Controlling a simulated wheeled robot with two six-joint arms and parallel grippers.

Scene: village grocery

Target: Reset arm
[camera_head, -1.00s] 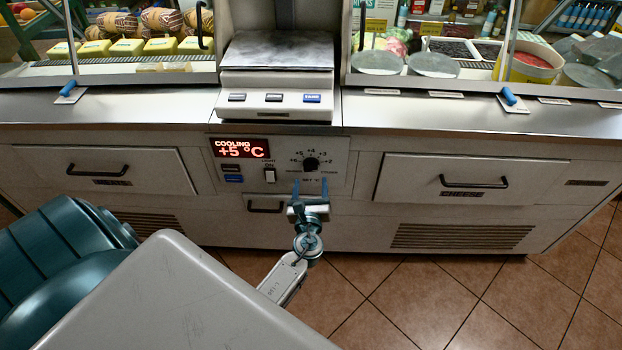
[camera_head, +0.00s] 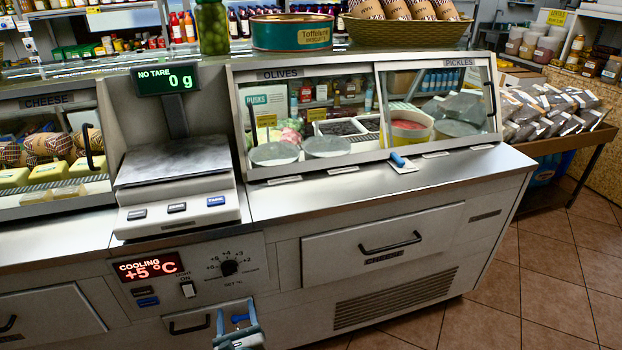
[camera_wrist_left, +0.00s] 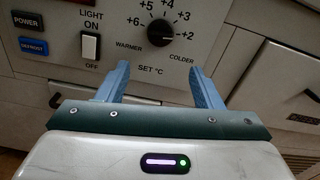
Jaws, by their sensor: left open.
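My left gripper (camera_head: 237,320) is at the bottom of the head view, in front of the counter's lower front and near a small drawer handle (camera_head: 190,324). In the left wrist view its two blue fingers (camera_wrist_left: 158,82) are spread apart with nothing between them. They point at the control panel (camera_wrist_left: 115,30), below the temperature dial (camera_wrist_left: 161,32). I cannot tell whether the fingers touch the panel. My right gripper is in neither view.
A scale (camera_head: 176,180) reading 0 g stands on the counter. A glass case (camera_head: 365,110) with olives and pickles is to its right. A blue-handled tool (camera_head: 402,162) lies on the countertop. Open tiled floor (camera_head: 545,270) is at the right.

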